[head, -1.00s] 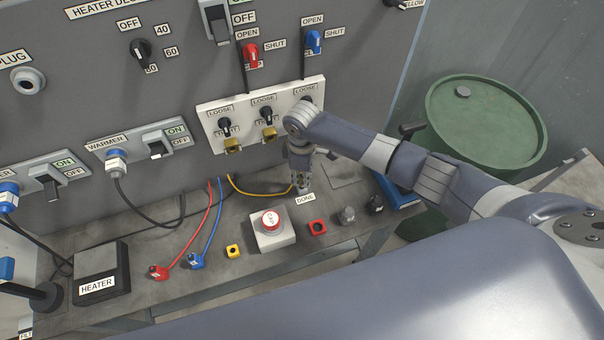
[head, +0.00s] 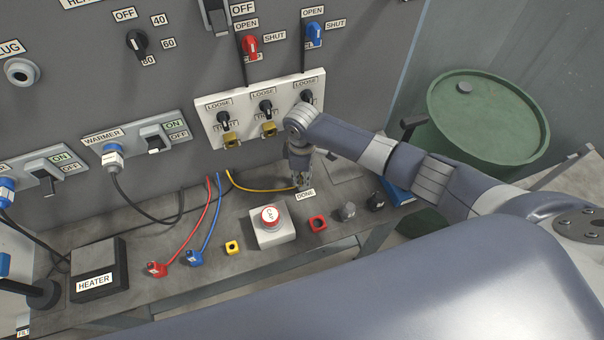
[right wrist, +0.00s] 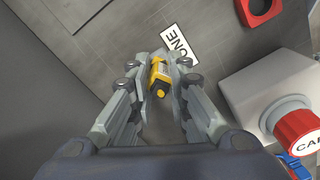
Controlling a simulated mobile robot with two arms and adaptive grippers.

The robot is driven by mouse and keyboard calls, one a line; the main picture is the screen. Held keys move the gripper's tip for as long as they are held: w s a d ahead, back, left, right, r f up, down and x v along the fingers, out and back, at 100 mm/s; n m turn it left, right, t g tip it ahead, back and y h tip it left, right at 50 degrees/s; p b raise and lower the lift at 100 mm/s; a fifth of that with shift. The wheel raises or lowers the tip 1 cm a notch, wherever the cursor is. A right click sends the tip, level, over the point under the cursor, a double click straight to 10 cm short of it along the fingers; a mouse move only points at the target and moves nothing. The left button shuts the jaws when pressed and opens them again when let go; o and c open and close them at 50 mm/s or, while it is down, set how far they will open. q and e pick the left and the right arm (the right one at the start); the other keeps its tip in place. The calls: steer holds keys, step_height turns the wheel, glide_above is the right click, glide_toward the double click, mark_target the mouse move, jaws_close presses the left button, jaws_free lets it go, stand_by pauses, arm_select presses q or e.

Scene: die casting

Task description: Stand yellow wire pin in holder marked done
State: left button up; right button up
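The yellow wire pin (right wrist: 158,78) is between the fingertips of my right gripper (right wrist: 160,72), whose pads look closed on its sides. In the head view my right gripper (head: 302,182) points down at the bench, just behind the DONE label (head: 306,195). The yellow wire (head: 262,188) runs from the panel foot to these fingertips. The DONE label also shows in the right wrist view (right wrist: 180,45), right beside the pin. The holder at that label is hidden by the gripper and pin, so I cannot tell whether the pin sits in it. My left gripper is out of view.
Red (head: 156,269) and blue (head: 194,258) wire plugs stand further left. The panel (head: 240,125) rises behind.

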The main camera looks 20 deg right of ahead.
steer(key=o, duration=0.4)
steer(key=shift+c, duration=0.2)
steer(key=shift+r, duration=0.1)
step_height(320, 180, up, 12)
stand_by(0.9)
